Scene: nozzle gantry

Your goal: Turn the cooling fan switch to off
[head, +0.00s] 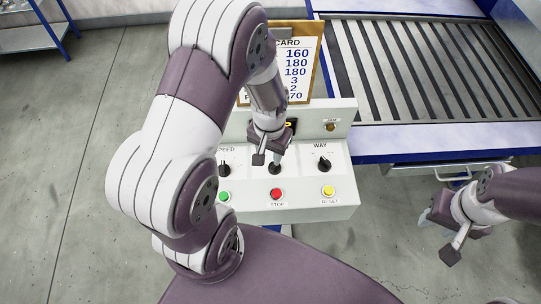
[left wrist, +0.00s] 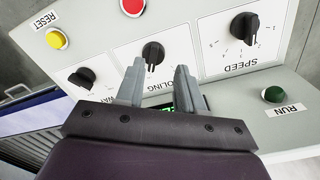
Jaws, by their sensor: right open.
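The cooling switch is a black rotary knob (head: 275,168) in the middle of the sloped control panel (head: 247,178). My right gripper (head: 437,237) is open and empty, right of the panel.
Beside it are the SPEED knob (head: 225,169) and WAY knob (head: 324,164). Green RUN (head: 223,197), red STOP (head: 276,194) and yellow RESET (head: 328,191) buttons line the front. A card board (head: 300,68) stands behind, and a slatted bed (head: 420,70) lies to the right.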

